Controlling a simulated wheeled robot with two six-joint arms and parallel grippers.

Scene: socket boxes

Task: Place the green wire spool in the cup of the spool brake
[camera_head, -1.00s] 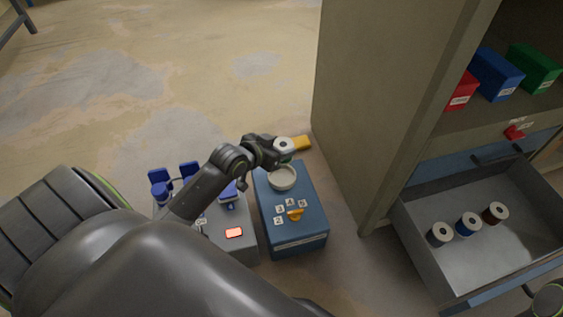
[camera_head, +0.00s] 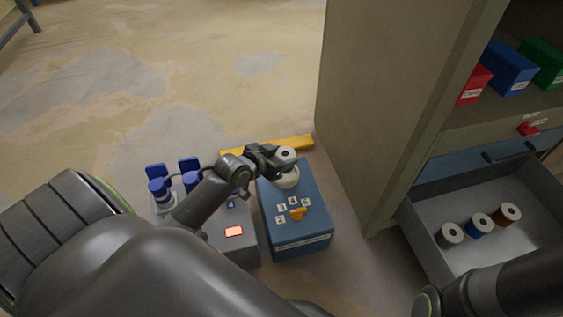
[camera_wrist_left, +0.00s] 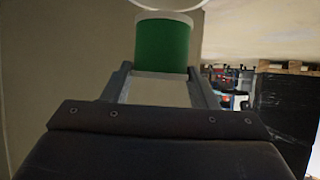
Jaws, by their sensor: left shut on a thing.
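My left gripper (camera_head: 282,163) is shut on the green wire spool (camera_wrist_left: 162,44), whose green winding sits between two pale flanges in the left wrist view. In the head view the spool's white top flange (camera_head: 287,152) faces up. The white cup (camera_head: 288,180) of the spool brake stands on the blue box (camera_head: 311,226), just below the spool in the picture. The spool overlaps the cup's far side, and I cannot tell whether it touches the cup. A pale curved rim shows at the top edge of the left wrist view. My right gripper is out of view.
The blue box carries number tiles and an orange knob (camera_head: 298,213). A grey box (camera_head: 233,248) with blue-topped parts stands left of it. The cabinet (camera_head: 384,120) rises to the right, with an open drawer (camera_head: 428,228) holding three spools. A yellow bar (camera_head: 291,144) lies behind.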

